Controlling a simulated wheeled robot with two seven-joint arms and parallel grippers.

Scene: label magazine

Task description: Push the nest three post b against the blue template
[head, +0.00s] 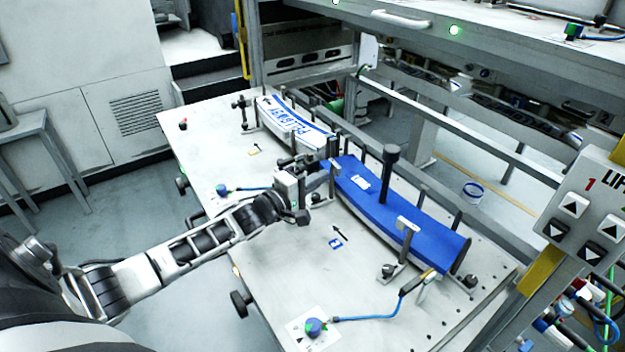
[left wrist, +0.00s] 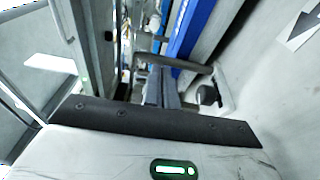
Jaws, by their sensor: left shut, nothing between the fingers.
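The blue template (head: 425,222) is a long curved blue piece lying on the pale table, with a small white label on it. It also shows as a blue strip in the left wrist view (left wrist: 192,25). My left gripper (head: 318,164) is shut and empty at the template's far left end, close to a post partly hidden behind it. In the left wrist view its fingers (left wrist: 162,88) point toward a bar and a dark knob (left wrist: 208,95). Another post with a pale plate (head: 407,226) stands at the template's near side. I cannot tell which post is nest three post b.
A white lettered panel with blue edging (head: 296,122) lies farther back. A tall black post (head: 388,170) rises by the template. Blue-knobbed cabled fittings (head: 314,327) sit on the table. A lift button box (head: 585,215) stands right.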

